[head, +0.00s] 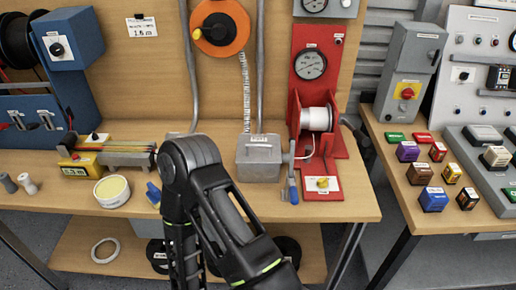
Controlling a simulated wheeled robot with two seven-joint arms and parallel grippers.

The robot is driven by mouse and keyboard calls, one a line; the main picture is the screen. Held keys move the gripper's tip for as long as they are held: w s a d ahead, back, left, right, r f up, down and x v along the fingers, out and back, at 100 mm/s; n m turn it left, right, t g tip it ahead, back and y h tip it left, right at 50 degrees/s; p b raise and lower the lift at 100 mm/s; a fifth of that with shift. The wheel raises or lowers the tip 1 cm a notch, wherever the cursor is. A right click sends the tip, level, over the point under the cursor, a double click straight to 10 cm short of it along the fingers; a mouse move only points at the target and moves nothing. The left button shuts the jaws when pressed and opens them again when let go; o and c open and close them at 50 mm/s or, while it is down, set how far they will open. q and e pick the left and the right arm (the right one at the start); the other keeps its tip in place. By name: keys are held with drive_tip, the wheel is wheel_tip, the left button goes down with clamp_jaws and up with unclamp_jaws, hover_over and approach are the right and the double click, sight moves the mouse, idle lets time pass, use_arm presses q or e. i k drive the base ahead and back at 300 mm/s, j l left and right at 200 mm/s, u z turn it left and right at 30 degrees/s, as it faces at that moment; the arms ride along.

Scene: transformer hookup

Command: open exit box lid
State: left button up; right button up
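A small grey metal box (259,158) with a label on its top sits on the workbench, right of the centre of the head view. I take it to be the exit box. Its grey top looks closed, though the lid's seam is too small to make out. A black arm of mine rises from the bottom of the view, and its bent joint stands in front of the bench, left of the grey box. Neither of my grippers shows in this view.
A red stand (323,180) with a gauge and white spool is right of the box. A blue-handled tool (292,185) lies between them. Conduits run up the back board.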

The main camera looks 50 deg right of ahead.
sight(261, 149)
drive_tip(key=i, duration=0.5)
drive_tip(key=z, duration=2.2)
